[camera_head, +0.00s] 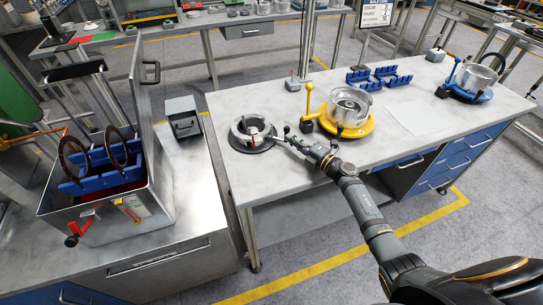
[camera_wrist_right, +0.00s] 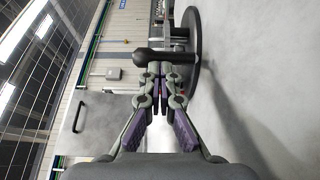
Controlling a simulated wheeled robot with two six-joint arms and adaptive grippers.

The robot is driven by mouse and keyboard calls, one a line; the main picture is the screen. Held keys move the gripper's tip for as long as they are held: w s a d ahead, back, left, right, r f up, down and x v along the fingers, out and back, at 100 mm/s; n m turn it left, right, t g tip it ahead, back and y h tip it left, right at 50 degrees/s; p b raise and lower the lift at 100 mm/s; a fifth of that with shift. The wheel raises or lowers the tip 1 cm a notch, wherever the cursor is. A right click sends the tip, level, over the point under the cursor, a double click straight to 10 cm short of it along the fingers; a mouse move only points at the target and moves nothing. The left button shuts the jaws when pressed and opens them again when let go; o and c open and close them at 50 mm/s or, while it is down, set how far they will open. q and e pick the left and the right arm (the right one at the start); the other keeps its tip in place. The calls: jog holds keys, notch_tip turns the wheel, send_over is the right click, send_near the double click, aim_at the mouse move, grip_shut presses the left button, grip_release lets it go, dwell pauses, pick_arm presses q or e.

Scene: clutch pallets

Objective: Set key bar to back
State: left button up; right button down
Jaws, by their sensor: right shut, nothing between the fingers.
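The round fixture (camera_head: 252,134) on a dark disc sits at the left of the grey bench, with a light ring-shaped body. A dark bar with a ball knob (camera_wrist_right: 141,57), seemingly the key bar, shows in the right wrist view, beside the dark disc (camera_wrist_right: 194,50). My right gripper (camera_head: 289,138) is at the right side of the fixture, low over the bench. In the right wrist view its fingertips (camera_wrist_right: 160,68) are together and empty, right at the bar; whether they touch it I cannot tell. My left gripper is not in view.
A yellow fixture (camera_head: 346,128) with a yellow lever stands close to the right of my gripper. Blue racks (camera_head: 371,77), a white sheet (camera_head: 421,116) and a blue fixture (camera_head: 470,95) are farther along. A metal bin (camera_head: 150,214) stands on the left bench.

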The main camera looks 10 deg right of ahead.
jog(key=shift+w+d, duration=0.25)
jog(key=shift+f, duration=0.1)
dwell(0.6)
